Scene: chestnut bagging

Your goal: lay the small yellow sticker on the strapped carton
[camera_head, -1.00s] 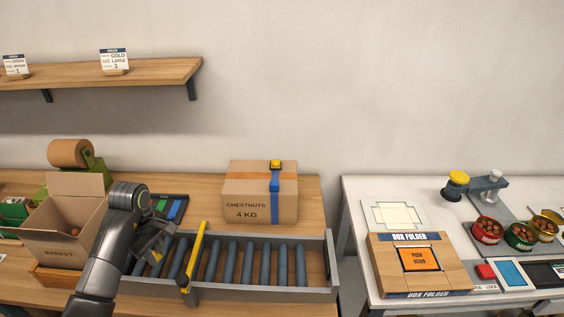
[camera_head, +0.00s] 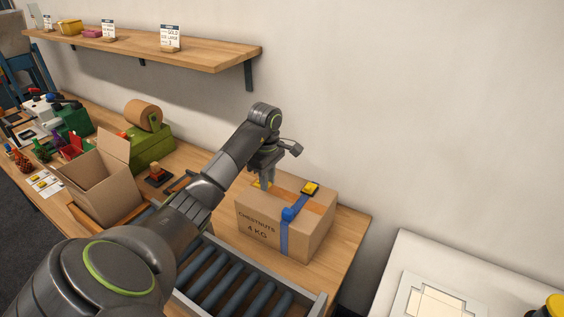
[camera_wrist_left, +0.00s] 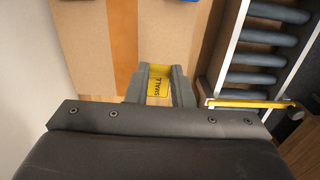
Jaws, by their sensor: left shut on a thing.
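The strapped carton (camera_head: 310,236), marked CHESTNUTS 4 KG, stands on the wooden bench behind the roller track. A blue strap (camera_head: 285,238) runs over it, with a yellow and black piece (camera_head: 310,188) on top. My left gripper (camera_head: 267,184) points down over the left part of the carton's top. It is shut on the small yellow sticker (camera_wrist_left: 158,86), whose printed word SMALL shows in the left wrist view. The carton's cardboard top (camera_wrist_left: 85,40) lies beneath the fingers there. I cannot tell whether the sticker touches it. My right gripper is out of view.
The roller track (camera_head: 225,280) runs in front of the carton, partly behind my left arm. An open carton (camera_head: 100,185) and a green tape dispenser (camera_head: 152,150) stand to the left. A wooden shelf (camera_head: 200,57) hangs above. A white table (camera_head: 410,255) is at the right.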

